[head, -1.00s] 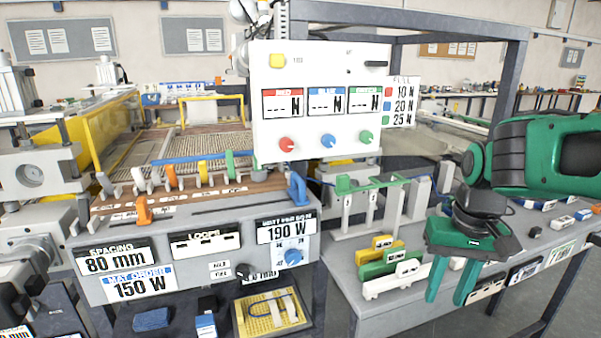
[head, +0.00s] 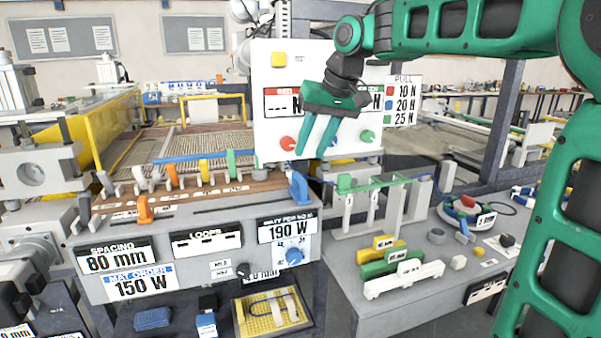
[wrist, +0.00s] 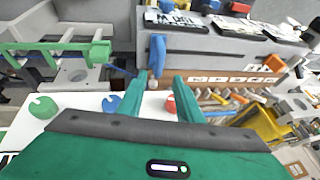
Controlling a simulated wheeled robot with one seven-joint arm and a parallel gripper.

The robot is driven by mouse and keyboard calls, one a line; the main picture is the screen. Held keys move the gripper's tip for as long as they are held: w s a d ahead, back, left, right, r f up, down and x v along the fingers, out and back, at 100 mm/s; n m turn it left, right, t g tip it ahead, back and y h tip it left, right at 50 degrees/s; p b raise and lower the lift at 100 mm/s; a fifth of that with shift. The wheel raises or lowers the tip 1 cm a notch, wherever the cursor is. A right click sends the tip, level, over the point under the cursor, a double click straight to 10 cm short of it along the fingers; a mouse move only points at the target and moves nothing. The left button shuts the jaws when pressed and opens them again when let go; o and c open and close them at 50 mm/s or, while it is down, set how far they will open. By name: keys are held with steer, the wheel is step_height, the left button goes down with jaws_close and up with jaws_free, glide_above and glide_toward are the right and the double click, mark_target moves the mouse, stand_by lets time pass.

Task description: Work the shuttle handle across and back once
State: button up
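A blue upright handle (head: 298,188) stands at the right end of the slotted console top (head: 225,207). An orange handle (head: 145,211) stands near the console's left end; no label shows which is the shuttle handle. My gripper (head: 311,155) is open and empty, fingers pointing down in front of the white knob panel (head: 270,75). In the head view it is above the blue handle and slightly right. In the wrist view the blue handle (wrist: 157,55) appears just beyond the fingertips (wrist: 161,75), and they do not appear to touch it.
A blue bar (head: 203,157) and coloured clips stand behind the slot. Red (head: 288,143) and green (head: 367,136) knobs are close to my gripper. A green-topped rack (head: 372,183) stands to the right. The side table (head: 400,315) holds small parts.

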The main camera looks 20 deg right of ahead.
mark_target(300, 176)
steer(key=x, duration=0.8)
steer(key=shift+d, duration=0.1)
jaws_close()
